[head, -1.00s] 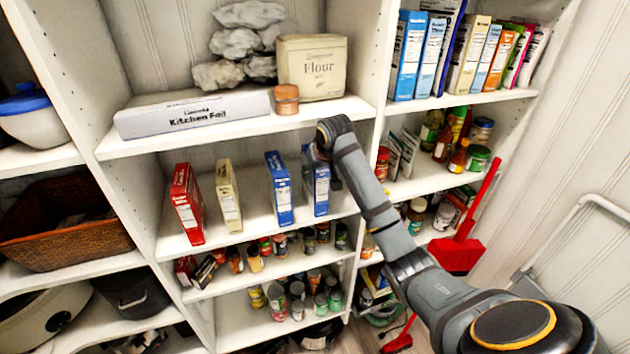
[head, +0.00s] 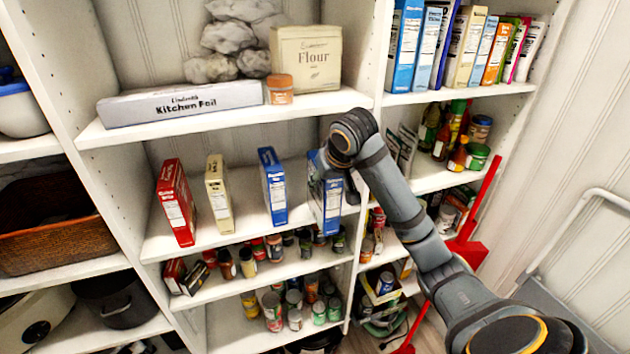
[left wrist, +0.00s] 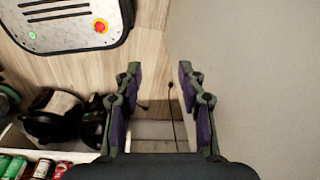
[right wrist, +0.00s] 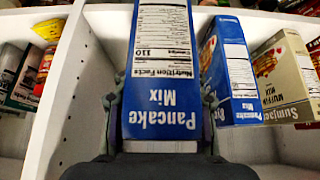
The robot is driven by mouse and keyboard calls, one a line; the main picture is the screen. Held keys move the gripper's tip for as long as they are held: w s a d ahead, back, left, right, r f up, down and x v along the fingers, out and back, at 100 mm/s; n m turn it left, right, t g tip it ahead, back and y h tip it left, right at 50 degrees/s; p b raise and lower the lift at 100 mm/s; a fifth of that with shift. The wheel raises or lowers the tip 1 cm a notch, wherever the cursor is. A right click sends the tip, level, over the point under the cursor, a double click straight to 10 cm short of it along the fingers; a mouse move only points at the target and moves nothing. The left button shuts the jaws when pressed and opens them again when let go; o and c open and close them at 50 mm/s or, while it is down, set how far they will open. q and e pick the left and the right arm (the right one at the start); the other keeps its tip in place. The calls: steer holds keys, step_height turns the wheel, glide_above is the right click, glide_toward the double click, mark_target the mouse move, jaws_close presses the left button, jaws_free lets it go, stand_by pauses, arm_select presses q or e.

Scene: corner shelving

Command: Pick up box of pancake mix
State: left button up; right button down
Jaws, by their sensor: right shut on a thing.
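The blue pancake mix box (right wrist: 160,75) stands between the fingers of my right gripper (right wrist: 162,105) in the right wrist view, its label upside down there. The fingers are shut on its sides. In the head view the same box (head: 328,205) is at the right end of the middle shelf, at its front edge, and my right arm's wrist partly hides it. My left gripper (left wrist: 157,80) is open and empty in the left wrist view, over the floor and away from the shelves.
Another blue box (head: 273,188), a cream box (head: 219,195) and a red box (head: 176,204) stand to the left on the same shelf (head: 246,218). A white upright divider lies close on the right. Cans and jars fill the shelf below. A red broom (head: 487,190) leans at the right.

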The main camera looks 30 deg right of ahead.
mark_target(340, 204)
steer(key=s+b, duration=0.1)
steer(key=s, duration=0.1)
steer(key=s+a+b, duration=0.1)
steer(key=s+b, duration=0.1)
steer(key=s, duration=0.1)
steer(key=s+b, duration=0.1)
steer(key=s, duration=0.1)
steer(key=shift+s+a+f, duration=0.1)
steer(key=shift+s+a, duration=0.2)
steer(key=shift+a, duration=0.05)
steer(key=shift+s+a, duration=0.2)
steer(key=shift+s, duration=0.25)
